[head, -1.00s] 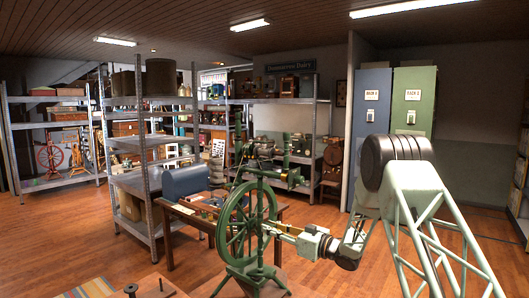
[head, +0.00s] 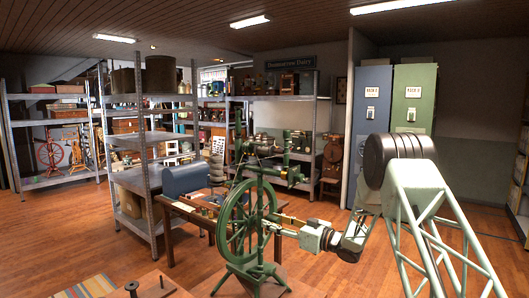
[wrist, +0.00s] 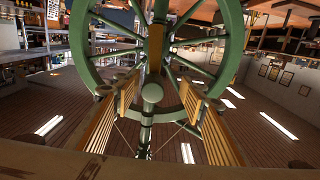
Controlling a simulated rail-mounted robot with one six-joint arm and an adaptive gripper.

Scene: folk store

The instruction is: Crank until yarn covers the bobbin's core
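The green spinning wheel (head: 233,254) stands upright on its stand at the centre of the head view. Its flyer and bobbin assembly (head: 263,147) is above the rim; the bobbin's core and any yarn on it are too small to make out. My gripper (head: 273,229) is at the wheel's right side, at about hub height. In the wrist view, which looks upside down, my gripper's two fingers (wrist: 151,95) are spread apart. A round green knob on a shaft (wrist: 152,92) shows between them, with gaps on both sides. I cannot tell whether it is the crank handle.
A wooden table (head: 200,218) behind the wheel holds a blue-grey domed box (head: 187,179). Metal shelves (head: 150,138) stand behind it. Low wooden pieces (head: 150,287) and a striped rug (head: 92,287) lie at front left. Open floor is right of the wheel.

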